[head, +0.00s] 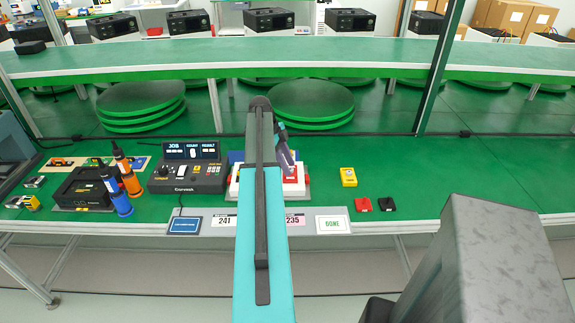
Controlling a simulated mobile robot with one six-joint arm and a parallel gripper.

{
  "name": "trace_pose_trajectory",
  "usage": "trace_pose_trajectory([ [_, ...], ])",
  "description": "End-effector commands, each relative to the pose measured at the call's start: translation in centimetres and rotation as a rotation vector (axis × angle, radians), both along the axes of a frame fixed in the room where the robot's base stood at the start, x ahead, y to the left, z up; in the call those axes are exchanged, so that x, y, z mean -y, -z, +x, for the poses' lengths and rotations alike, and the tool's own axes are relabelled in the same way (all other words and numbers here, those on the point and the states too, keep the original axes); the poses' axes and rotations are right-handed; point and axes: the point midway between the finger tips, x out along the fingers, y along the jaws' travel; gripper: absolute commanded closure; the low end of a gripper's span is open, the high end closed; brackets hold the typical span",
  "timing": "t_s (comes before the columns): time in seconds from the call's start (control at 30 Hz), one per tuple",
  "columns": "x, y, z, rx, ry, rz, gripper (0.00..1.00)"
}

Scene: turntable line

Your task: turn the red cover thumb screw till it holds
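A white and red unit (293,190) stands on the green bench near the middle of the head view. My teal arm crosses in front of it and hides its centre and part of its left side. Red shows along its right edge and on its front. I cannot make out the thumb screw. My gripper (287,160) is partly hidden behind the arm, with a grey-purple part showing over the unit's top. I cannot tell whether it touches anything or whether its fingers are apart.
A black control box (188,174) stands left of the unit. A yellow box (348,177) and two small red and black pieces (363,204) lie right. Bench space beyond them is clear.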

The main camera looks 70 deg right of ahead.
Motion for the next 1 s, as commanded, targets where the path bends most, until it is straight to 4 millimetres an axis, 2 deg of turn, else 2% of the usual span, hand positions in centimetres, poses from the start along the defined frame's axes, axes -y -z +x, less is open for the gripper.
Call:
trace_pose_trajectory([
  [0.17, 0.0, -0.7, 0.3, 0.001, 0.0, -0.001, 0.62],
  [0.37, 0.0, -2.4, 1.1, 0.001, -0.001, -0.002, 0.62],
  [1.0, -0.4, -10.5, 4.4, 0.001, -0.001, -0.002, 0.62],
])
